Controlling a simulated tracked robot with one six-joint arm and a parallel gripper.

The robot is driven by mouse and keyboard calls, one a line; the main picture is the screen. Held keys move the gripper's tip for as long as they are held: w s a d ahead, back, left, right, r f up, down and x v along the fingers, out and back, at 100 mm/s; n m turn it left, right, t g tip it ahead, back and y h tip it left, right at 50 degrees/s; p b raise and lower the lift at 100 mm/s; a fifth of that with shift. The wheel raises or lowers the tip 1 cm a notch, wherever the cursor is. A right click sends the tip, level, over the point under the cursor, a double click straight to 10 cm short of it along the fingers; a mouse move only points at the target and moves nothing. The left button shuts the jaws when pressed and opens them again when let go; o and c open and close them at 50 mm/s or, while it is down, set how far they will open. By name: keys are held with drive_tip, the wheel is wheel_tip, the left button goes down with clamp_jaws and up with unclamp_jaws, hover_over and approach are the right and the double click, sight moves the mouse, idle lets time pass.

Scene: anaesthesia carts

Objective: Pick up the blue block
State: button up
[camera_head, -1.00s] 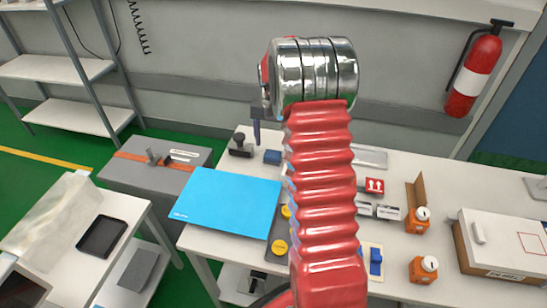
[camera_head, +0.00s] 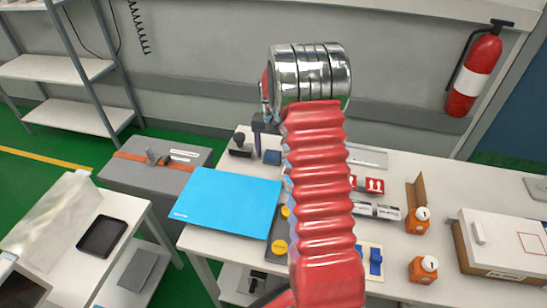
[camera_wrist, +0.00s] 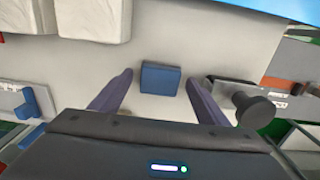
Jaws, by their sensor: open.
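A small dark blue block (camera_head: 272,157) lies on the white table, just left of my red arm in the head view. In the wrist view the blue block (camera_wrist: 160,79) lies flat on the table between the fingertips of my gripper (camera_wrist: 158,80). The two fingers are spread wide, one on each side of it, with a clear gap on both sides. In the head view my gripper (camera_head: 264,135) hangs down right by the block, and one finger shows. How far the fingertips are above the table is hard to tell.
A dark knobbed stamp (camera_head: 240,146) stands left of the block, near the right finger in the wrist view. A bright blue sheet (camera_head: 228,203) lies in front. Orange bottles (camera_head: 417,219) and a white box (camera_head: 505,243) stand to the right. A grey case (camera_head: 150,182) is at the left.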

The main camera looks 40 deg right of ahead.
sight(273, 153)
drive_tip(key=shift+c, duration=0.6)
drive_tip(key=c, duration=1)
wheel_tip(273, 153, up, 10)
idle(0.4)
